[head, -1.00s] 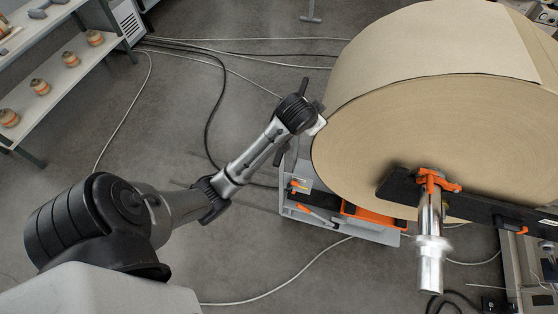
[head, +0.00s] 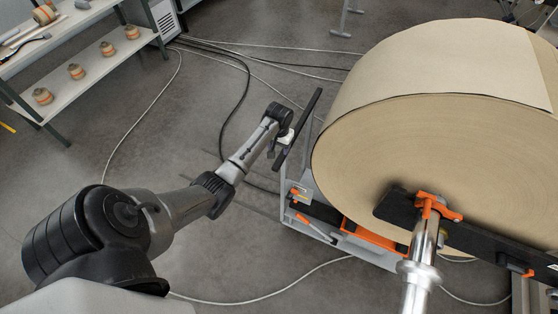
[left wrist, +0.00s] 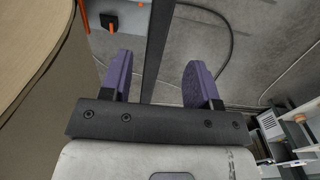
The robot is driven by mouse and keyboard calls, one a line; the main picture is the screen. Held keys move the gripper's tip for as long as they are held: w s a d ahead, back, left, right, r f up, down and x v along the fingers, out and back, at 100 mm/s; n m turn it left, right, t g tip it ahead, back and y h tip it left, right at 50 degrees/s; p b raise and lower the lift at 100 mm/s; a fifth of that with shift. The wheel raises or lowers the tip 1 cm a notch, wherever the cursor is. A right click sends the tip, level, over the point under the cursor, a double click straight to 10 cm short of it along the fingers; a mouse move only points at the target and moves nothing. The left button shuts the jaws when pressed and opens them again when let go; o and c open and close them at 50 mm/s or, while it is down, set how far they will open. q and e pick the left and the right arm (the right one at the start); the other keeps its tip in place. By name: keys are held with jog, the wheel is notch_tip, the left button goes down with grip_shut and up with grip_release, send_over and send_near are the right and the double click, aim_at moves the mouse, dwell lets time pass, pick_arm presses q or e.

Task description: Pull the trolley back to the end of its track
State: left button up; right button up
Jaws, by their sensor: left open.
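The grey trolley (head: 308,222), with orange parts, stands below the big kraft paper roll (head: 420,165). Its black handle bar (head: 311,103) rises at the left of the roll, tilted in the picture. My left gripper (head: 287,140) is beside the handle bar, on its left. In the left wrist view my left gripper (left wrist: 158,82) is open, with purple fingers apart. The dark handle bar (left wrist: 159,35) shows in the gap between them; I cannot tell how deep it sits. Faint track lines (head: 240,203) run on the floor left of the trolley. My right gripper is out of view.
A silver shaft (head: 420,255) with an orange clamp (head: 430,205) sticks out from the roll's face, by a black beam (head: 475,230). Cables (head: 235,105) cross the floor. A shelf (head: 85,80) with several small rolls stands at upper left. Floor left of the trolley is mostly open.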

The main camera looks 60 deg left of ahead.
aim_at(279, 160)
pick_arm(q)
notch_tip(279, 160, down, 10)
jog(key=shift+r+b, duration=0.2)
jog(key=shift+b, duration=0.3)
jog(key=shift+c, duration=0.2)
grip_shut()
